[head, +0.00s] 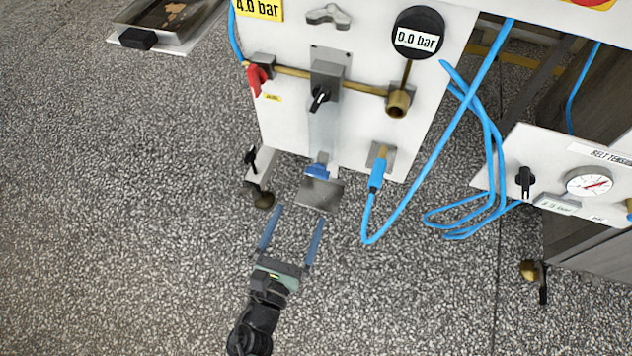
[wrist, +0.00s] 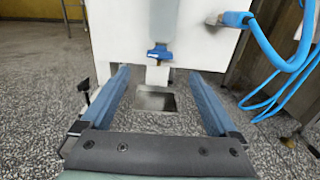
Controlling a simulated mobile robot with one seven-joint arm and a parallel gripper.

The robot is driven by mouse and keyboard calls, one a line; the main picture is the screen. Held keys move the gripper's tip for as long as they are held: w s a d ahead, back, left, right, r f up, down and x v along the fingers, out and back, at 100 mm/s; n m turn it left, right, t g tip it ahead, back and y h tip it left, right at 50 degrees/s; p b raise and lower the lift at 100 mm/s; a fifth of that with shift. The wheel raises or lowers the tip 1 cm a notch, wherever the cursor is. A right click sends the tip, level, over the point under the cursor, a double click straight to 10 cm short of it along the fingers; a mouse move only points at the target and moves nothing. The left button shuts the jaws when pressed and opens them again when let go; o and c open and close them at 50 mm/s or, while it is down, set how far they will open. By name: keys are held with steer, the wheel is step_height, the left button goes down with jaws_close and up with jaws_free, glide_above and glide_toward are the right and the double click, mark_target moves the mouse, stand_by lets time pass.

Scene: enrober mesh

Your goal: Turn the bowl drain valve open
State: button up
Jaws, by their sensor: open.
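The bowl drain valve appears to be the small blue piece (head: 317,170) at the bottom of the pale filter bowl (head: 324,130) on the white panel. It also shows in the wrist view (wrist: 160,52), near the top centre. My gripper (head: 301,212) is open and empty, its two blue-grey fingers wide apart. The fingers point toward the panel, short of the valve and apart from it. In the wrist view the valve lies between the fingertip lines and beyond them. I cannot tell the valve's exact turn angle.
A grey metal tray (head: 320,194) lies below the valve. A blue hose (head: 372,215) hangs from a fitting to the right. A red handle (head: 257,80) and a black knob (head: 320,98) are on the panel.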

mark_target(316, 176)
steer(key=b+x, duration=0.3)
steer(key=x, duration=0.7)
steer(key=shift+f, duration=0.1)
steer(key=c, duration=1.4)
